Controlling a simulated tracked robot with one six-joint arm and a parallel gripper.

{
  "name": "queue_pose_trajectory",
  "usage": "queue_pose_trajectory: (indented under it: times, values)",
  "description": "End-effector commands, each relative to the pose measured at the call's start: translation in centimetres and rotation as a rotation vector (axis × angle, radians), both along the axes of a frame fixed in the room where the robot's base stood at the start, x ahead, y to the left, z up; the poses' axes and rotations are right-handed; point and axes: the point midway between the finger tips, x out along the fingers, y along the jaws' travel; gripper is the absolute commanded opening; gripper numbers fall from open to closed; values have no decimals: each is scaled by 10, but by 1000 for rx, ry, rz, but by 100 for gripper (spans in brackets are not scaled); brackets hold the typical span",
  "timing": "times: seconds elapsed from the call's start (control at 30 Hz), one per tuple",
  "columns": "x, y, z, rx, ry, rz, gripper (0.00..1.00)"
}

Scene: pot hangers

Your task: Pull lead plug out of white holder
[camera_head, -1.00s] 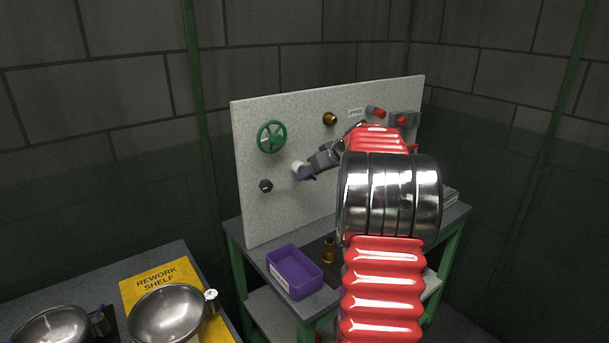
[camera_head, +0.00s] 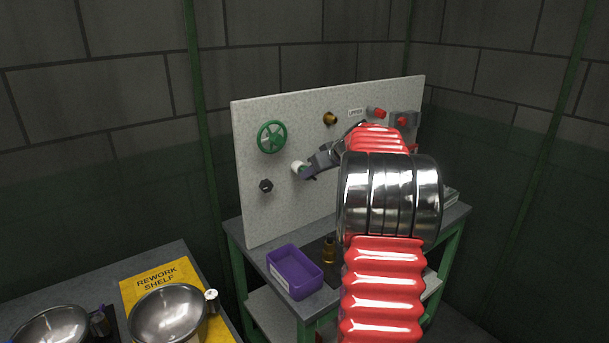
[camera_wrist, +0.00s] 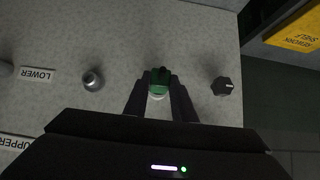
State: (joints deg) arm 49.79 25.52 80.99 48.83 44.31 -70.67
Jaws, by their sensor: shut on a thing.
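In the wrist view a green piece with a dark end, which looks like the lead plug (camera_wrist: 161,76), sits between the two dark fingers of my gripper (camera_wrist: 160,84). A white round part, likely the white holder (camera_wrist: 157,96), shows just below it in the picture. In the head view the white holder (camera_head: 298,166) is a pale cylinder in front of the grey panel, with my gripper (camera_head: 308,173) at its right side. A little green shows between them. My gripper is shut on the plug. How deep the plug sits in the holder cannot be told.
The upright panel (camera_head: 260,205) carries a green valve wheel (camera_head: 272,137), a dark knob (camera_head: 266,186) and a brass fitting (camera_head: 330,118). A purple bin (camera_head: 295,270) and a brass piece (camera_head: 329,250) stand on the bench below. Metal bowls stand on the left bench.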

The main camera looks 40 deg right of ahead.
Motion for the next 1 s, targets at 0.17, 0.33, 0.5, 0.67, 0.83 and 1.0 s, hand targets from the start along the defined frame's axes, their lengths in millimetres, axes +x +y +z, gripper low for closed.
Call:
queue_pose_trajectory:
  times: [0.17,0.33,0.5,0.67,0.83,1.0]
  values:
    - [-1,0,0,0,0,0,0]
    - [-3,0,0,0,0,0,0]
    - [-5,0,0,1,0,-1,0]
    - [-7,1,0,1,0,-1,0]
    - [-8,1,0,1,-1,-1,0]
    - [-10,1,1,-1,-1,-1,0]
